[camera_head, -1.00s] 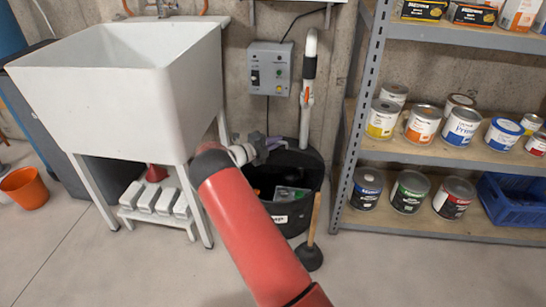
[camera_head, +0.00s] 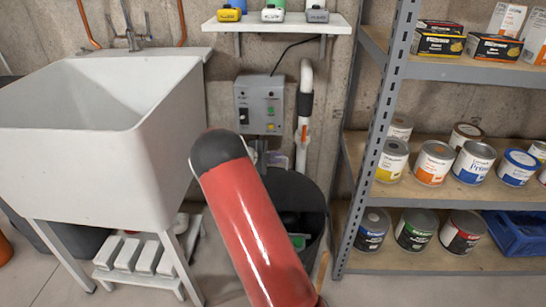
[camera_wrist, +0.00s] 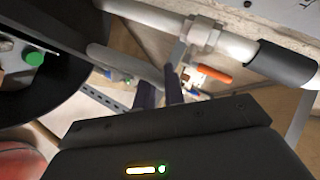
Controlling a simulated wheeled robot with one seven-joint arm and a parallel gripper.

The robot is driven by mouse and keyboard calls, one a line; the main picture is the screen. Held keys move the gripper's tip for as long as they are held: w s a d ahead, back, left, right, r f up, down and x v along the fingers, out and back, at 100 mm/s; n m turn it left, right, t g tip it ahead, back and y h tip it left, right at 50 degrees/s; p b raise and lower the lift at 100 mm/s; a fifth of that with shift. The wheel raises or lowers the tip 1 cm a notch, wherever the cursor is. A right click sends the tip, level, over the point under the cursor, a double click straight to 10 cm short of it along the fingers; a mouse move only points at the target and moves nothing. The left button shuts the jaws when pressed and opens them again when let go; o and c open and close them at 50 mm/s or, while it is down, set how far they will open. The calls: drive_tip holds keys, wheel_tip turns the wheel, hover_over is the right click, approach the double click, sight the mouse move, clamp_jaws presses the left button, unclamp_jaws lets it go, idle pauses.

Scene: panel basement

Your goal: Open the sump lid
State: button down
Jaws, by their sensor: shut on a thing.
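The sump is a dark round basin under the grey control box. Its black lid (camera_head: 307,188) stands raised at the back of the opening, partly hidden by my red arm. A green part (camera_head: 298,242) shows inside the basin, and also in the wrist view (camera_wrist: 35,58). In the wrist view, the dark fingers of my gripper (camera_wrist: 160,85) are close together at the end of a grey bar (camera_wrist: 122,62), which looks like the lid's handle. My gripper is shut on it. In the head view my arm hides the fingers.
A white sink (camera_head: 95,130) stands close on the left. A metal shelf with paint cans (camera_head: 435,162) stands on the right. A white pipe (camera_head: 304,115) rises behind the sump, beside the control box (camera_head: 259,104). A blue crate (camera_head: 515,233) sits on the low shelf.

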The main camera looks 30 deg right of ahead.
drive_tip(key=shift+f, duration=0.15)
drive_tip(key=c, duration=1.5)
unclamp_jaws()
drive_tip(key=v, duration=0.8)
drive_tip(key=shift+d, duration=0.1)
